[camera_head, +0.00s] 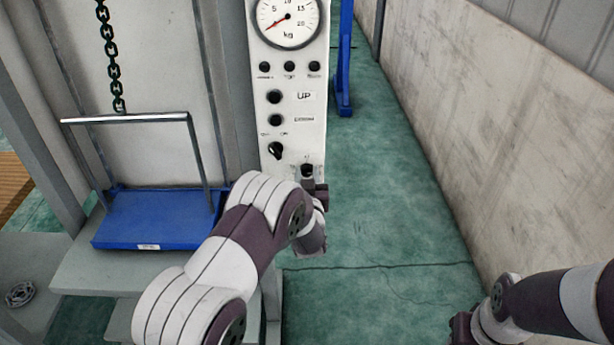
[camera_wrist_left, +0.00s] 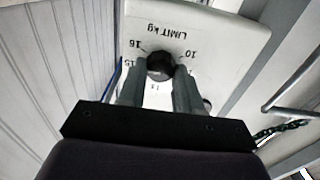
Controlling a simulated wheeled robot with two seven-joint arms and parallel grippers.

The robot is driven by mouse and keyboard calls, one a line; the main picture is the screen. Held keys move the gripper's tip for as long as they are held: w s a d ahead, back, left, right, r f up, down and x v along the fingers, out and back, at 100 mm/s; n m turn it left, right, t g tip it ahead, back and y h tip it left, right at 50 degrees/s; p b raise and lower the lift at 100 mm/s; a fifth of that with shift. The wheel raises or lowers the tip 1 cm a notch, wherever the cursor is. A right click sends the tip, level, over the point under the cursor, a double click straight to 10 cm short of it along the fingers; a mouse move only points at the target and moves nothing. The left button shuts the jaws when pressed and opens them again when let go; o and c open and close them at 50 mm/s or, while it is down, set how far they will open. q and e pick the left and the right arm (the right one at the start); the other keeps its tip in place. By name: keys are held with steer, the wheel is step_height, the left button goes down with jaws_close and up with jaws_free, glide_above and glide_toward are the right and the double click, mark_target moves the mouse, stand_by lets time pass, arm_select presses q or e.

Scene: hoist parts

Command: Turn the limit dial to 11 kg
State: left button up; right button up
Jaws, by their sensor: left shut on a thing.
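The limit dial (camera_wrist_left: 160,66) is a round black knob on the pale control panel (camera_head: 292,80). The left wrist view shows it upside down under the label "LIMIT kg", with numbers such as 10 and 16 around it. The dial's pointer and setting are too unclear to read. My left gripper (camera_wrist_left: 162,72) is shut on the dial, one finger on each side. In the head view the dial (camera_head: 307,169) shows just above my left gripper (camera_head: 313,190), low on the panel's right side. My right gripper (camera_head: 460,327) is partly visible at the bottom right; its fingers are unclear.
Above the dial are a black selector knob (camera_head: 275,150), several black buttons, and a kg gauge (camera_head: 288,16) with a red needle pointing lower left. A blue platform (camera_head: 150,218) with a metal frame stands left, near a hanging chain (camera_head: 110,55).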

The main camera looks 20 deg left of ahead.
arm_select(q)
steer(key=shift+f+n+b, duration=0.2)
steer(key=shift+n+b, duration=0.8)
steer(key=shift+b, duration=0.25)
steer(key=n+b, duration=0.4)
steer(key=b, duration=0.1)
steer(key=n+b, duration=0.4)
steer(key=b, duration=0.1)
steer(key=n+b, duration=0.4)
steer(key=b, duration=0.2)
steer(key=shift+a+f+n, duration=0.15)
steer(key=shift+f+n, duration=0.15)
steer(key=shift+n, duration=0.1)
steer(key=n+b, duration=1.2)
steer(key=b, duration=0.3)
steer(key=shift+f+n+b, duration=0.1)
steer(key=shift+n+b, duration=0.2)
steer(key=shift+b, duration=0.05)
steer(key=n+b, duration=0.2)
steer(key=shift+n, duration=0.3)
steer(key=shift+n+b, duration=0.95)
steer(key=shift+n, duration=0.85)
